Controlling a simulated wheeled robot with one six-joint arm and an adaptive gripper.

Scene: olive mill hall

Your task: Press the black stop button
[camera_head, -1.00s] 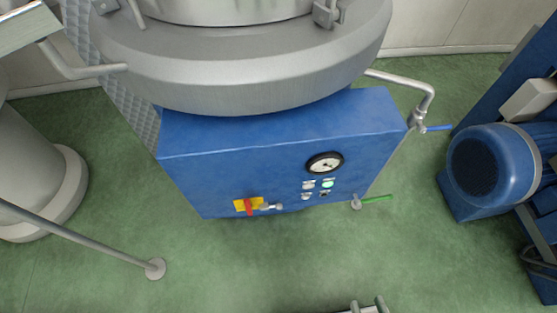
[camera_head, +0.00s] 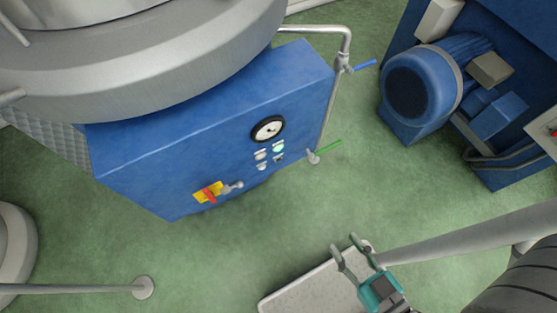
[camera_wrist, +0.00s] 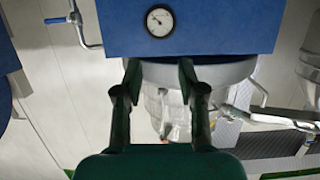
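The blue control box (camera_head: 225,130) under the round metal vessel carries a small cluster of buttons below a round gauge (camera_head: 268,129). A small dark button (camera_head: 279,158), which looks like the black stop button, sits at the lower right of the cluster, under a lit green one (camera_head: 278,148). My gripper (camera_head: 346,244) is open and empty, low in the head view, to the right of and well apart from the box. In the wrist view, its two fingers (camera_wrist: 160,72) are spread in front of the box (camera_wrist: 220,28) and gauge (camera_wrist: 159,21); the buttons are out of that frame.
A pipe with a blue lever (camera_head: 365,64) and a green lever (camera_head: 329,146) stick out at the box's right. A blue motor (camera_head: 422,88) stands farther right.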

